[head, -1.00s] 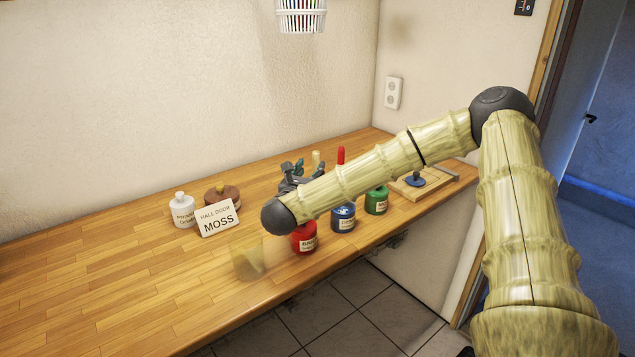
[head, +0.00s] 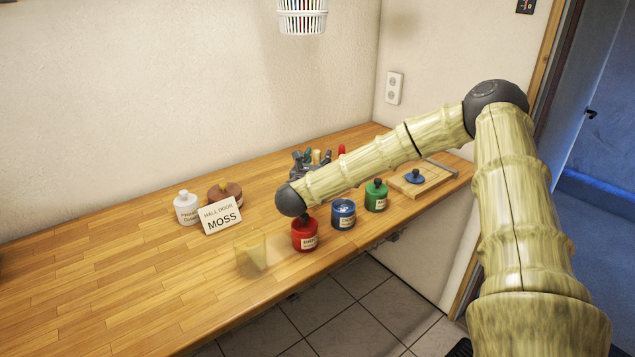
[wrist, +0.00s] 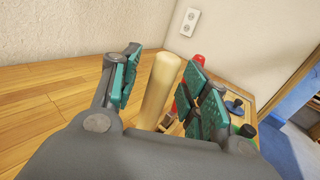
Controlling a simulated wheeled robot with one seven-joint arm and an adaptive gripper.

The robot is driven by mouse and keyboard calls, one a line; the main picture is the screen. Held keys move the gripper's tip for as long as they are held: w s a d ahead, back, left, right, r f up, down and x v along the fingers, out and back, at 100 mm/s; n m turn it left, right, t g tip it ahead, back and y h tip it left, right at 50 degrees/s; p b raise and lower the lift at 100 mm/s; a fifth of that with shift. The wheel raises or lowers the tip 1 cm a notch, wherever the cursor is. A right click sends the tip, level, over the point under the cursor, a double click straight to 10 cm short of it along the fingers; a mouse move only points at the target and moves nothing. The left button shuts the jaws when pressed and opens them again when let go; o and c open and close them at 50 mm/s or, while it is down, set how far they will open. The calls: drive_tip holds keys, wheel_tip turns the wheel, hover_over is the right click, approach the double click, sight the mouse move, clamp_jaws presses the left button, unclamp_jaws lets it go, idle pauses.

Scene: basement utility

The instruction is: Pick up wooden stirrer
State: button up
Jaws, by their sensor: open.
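The wooden stirrer (wrist: 158,90) is a pale, upright rod between the two fingers of my gripper (wrist: 163,62) in the wrist view. The fingers have teal pads and stand open, with a gap visible on the left of the rod; contact on the right side is hard to tell. The lower end of the stirrer is partly hidden by my gripper's body. In the head view only the top of the stirrer (head: 316,156) shows, among the fingers of my gripper (head: 309,158), behind my forearm.
A red upright object (wrist: 197,67) stands just right of my gripper. Red (head: 305,235), blue (head: 344,214) and green (head: 376,196) jars line the bench's front. A board (head: 436,180) lies right; a MOSS sign (head: 221,216), white jar (head: 186,208) and glass (head: 251,257) are left.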

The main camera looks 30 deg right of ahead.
clamp_jaws()
drive_tip(key=shift+r, duration=0.1)
